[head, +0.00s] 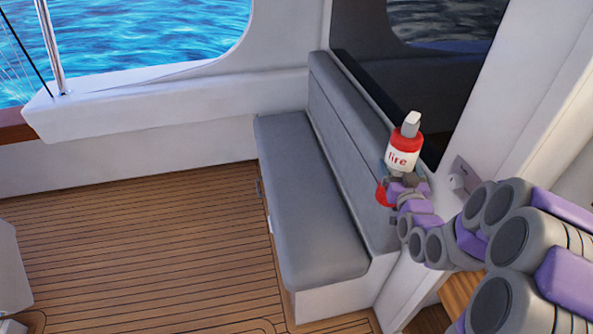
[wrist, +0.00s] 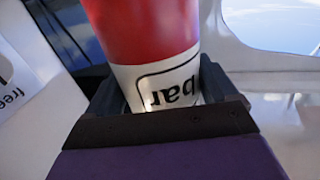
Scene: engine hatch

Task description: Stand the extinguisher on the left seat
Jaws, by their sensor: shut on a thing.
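The extinguisher (head: 403,155) is red with a white label and a grey top. My gripper (head: 400,180) is shut on it and holds it up near the seat's backrest, tilted slightly, top end up. In the wrist view the red and white extinguisher body (wrist: 150,45) sits between the dark jaws of my gripper (wrist: 160,100). The grey cushioned seat (head: 305,205) is to the left of my gripper in the head view, and its top is bare. The lower part of the extinguisher is partly hidden by my gripper.
The grey backrest (head: 350,150) runs along the seat's right side, below a dark window (head: 375,75). A white wall and pillar (head: 535,85) stand close to my arm. The wooden floor (head: 140,250) left of the seat is clear.

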